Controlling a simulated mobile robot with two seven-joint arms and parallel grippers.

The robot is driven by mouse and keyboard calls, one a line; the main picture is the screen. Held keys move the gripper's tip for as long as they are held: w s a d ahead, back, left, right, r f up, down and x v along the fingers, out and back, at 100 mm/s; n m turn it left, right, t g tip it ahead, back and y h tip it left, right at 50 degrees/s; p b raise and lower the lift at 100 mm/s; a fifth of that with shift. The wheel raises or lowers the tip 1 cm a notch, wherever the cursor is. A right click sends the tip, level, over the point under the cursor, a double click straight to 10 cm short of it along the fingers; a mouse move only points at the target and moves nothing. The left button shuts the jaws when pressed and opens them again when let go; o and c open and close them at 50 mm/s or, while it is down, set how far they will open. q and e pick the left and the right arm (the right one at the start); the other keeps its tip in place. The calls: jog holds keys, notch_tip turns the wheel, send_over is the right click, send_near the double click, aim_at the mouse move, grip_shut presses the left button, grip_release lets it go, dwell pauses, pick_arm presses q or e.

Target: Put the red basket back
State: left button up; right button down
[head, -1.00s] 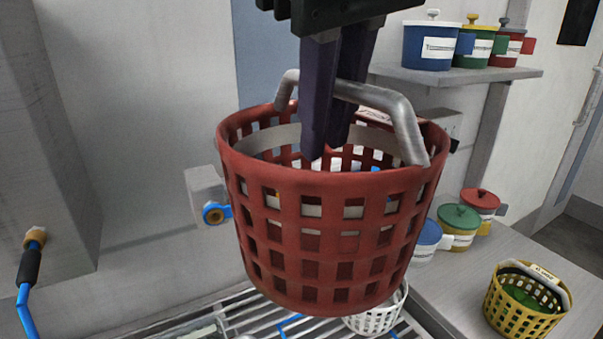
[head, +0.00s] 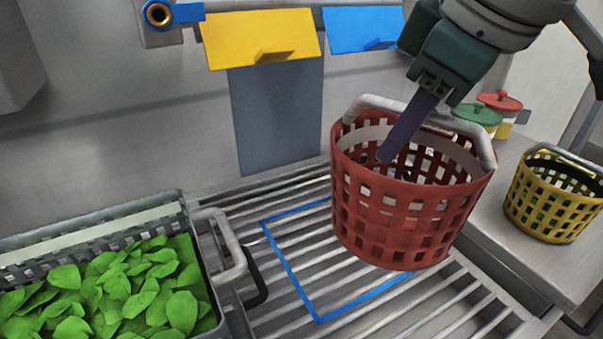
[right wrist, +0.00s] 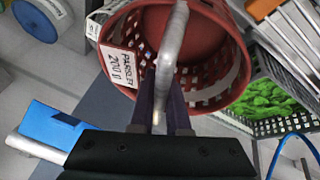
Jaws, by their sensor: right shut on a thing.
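The red basket (head: 405,205) hangs from its grey handle in my right gripper (head: 395,150), above the metal rack. In the right wrist view the red basket (right wrist: 222,98) shows a white label reading "PARSLEY", and the handle runs between the fingers of my right gripper (right wrist: 160,110). The basket looks empty inside. A blue rectangle outline (head: 290,275) is marked on the rack; the basket is over its right part and hides some of it. My left gripper is not in view.
A grey basket of green leaves (head: 212,282) stands at the left of the rack. A yellow basket (head: 560,228) stands on the counter at right, near lidded pots (head: 478,114). Yellow (head: 262,30) and blue (head: 360,28) flaps hang on the back wall.

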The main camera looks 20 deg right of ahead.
notch_tip(320, 180, down, 16)
jog(key=b, duration=0.3)
jog(key=shift+f, duration=0.15)
jog(key=c, duration=0.9)
grip_release()
jog(key=shift+f, duration=0.1)
